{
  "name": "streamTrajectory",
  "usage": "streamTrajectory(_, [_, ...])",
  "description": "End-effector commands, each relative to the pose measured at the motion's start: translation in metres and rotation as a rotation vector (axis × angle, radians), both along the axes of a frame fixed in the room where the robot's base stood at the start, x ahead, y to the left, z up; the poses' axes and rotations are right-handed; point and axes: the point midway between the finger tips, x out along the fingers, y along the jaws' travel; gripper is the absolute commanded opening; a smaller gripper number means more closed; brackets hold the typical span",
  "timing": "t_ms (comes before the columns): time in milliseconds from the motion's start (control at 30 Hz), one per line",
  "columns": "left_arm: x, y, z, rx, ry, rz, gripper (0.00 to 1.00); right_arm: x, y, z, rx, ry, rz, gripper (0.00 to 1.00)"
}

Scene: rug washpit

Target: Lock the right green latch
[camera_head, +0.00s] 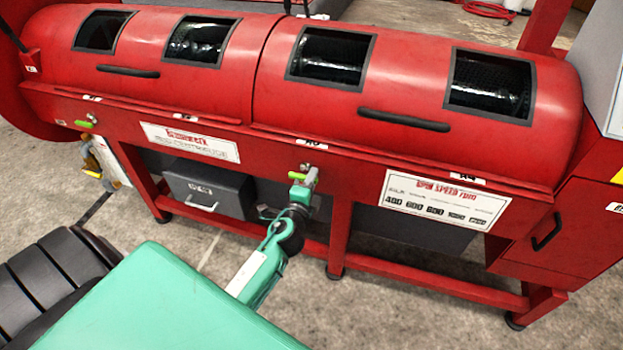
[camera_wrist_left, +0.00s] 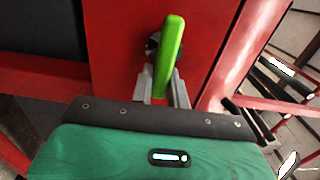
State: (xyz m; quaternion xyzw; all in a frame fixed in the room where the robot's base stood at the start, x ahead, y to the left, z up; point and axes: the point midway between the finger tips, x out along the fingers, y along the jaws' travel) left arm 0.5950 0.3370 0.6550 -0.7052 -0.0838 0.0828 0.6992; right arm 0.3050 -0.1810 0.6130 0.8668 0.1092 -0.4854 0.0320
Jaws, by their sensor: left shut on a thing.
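The right green latch (camera_head: 310,178) sits on the front rail of the red machine, right of its middle. In the left wrist view the green latch handle (camera_wrist_left: 170,52) stands nearly upright, leaning a little to the right. My left gripper (camera_head: 298,191) reaches up to it from below. Its two grey fingers (camera_wrist_left: 163,92) are shut on the lower part of the handle. Another green latch (camera_head: 84,124) is at the far left of the rail. My right gripper is in neither view.
The red machine (camera_head: 220,108) has two curved lids with dark windows and black handles. A grey box (camera_head: 210,188) sits under the rail. Red legs and a lower bar (camera_head: 400,276) stand around my left arm. Open concrete floor lies at the lower right.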

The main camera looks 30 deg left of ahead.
Motion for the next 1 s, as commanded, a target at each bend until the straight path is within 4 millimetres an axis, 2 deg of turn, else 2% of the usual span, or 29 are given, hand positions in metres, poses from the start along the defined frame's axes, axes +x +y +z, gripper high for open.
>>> streamTrajectory(533, [0.0002, -0.0012, -0.0008, 0.024, 0.006, -0.003, 0.00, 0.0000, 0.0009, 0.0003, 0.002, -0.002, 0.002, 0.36])
streamTrajectory(567, [0.0002, -0.0012, -0.0008, 0.024, 0.006, -0.003, 0.20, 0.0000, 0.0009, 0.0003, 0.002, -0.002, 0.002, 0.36])
streamTrajectory(667, [0.0001, -0.0009, -0.0008, 0.024, 0.006, -0.002, 0.38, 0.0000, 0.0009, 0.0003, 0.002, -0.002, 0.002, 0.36])
streamTrajectory(1000, [-0.0027, -0.0011, -0.0014, 0.022, 0.006, -0.001, 0.38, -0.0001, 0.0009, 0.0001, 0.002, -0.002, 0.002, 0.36])
